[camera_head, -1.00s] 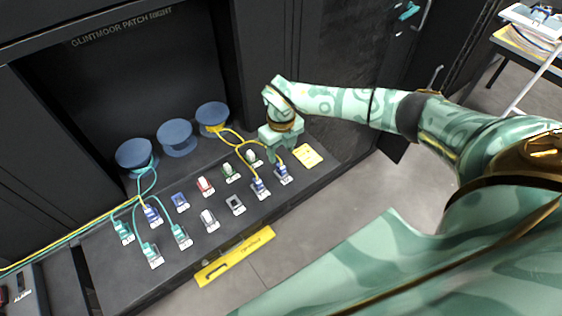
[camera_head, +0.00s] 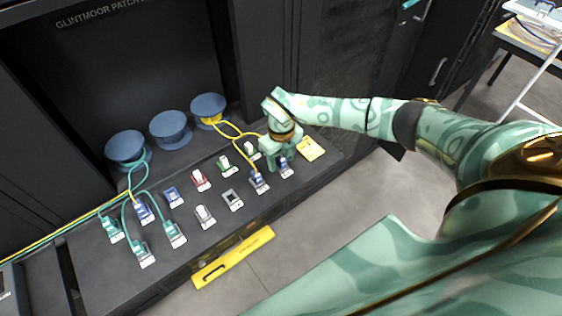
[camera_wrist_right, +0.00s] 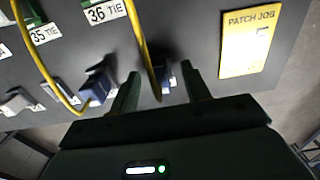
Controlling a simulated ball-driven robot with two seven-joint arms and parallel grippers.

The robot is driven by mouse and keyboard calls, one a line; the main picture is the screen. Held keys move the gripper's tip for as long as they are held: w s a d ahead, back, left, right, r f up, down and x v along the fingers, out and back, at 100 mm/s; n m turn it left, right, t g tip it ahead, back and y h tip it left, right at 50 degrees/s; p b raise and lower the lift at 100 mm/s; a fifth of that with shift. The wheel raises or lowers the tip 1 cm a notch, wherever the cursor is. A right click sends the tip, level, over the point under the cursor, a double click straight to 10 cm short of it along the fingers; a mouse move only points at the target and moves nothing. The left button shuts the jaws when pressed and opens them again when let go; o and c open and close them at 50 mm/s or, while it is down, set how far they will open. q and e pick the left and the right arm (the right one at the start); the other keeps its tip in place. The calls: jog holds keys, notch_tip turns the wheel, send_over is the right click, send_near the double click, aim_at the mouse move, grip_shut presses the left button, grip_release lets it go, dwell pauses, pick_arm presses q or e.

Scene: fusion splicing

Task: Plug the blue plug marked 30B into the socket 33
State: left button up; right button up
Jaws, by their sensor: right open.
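My right gripper (camera_head: 281,167) is open over the right end of the sloped socket panel. In the right wrist view its two fingers (camera_wrist_right: 160,88) stand on either side of a blue plug (camera_wrist_right: 168,80) with a yellow cable, apart from it. This plug (camera_head: 285,170) also shows partly under the gripper in the head view. A second blue plug (camera_head: 259,184) with a yellow cable sits to its left, also in the wrist view (camera_wrist_right: 97,90). A third blue plug (camera_head: 144,212) is at the left. Marks 30B and 33 are not readable. My left gripper is not in view.
The dark panel (camera_head: 190,245) holds several teal, red, green and white pieces, plus an open grey-framed socket (camera_head: 232,199). Blue round spools (camera_head: 170,128) stand behind. A yellow PATCH JOB card (camera_wrist_right: 249,42) lies right of the gripper. Yellow cables loop close to its fingers.

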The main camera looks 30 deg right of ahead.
aim_at(281, 158)
jog(key=shift+p, duration=0.3)
dwell(0.8)
grip_shut()
jog(key=shift+r, duration=0.15)
jog(key=shift+r+p, duration=2.75)
jog(key=shift+r, duration=0.1)
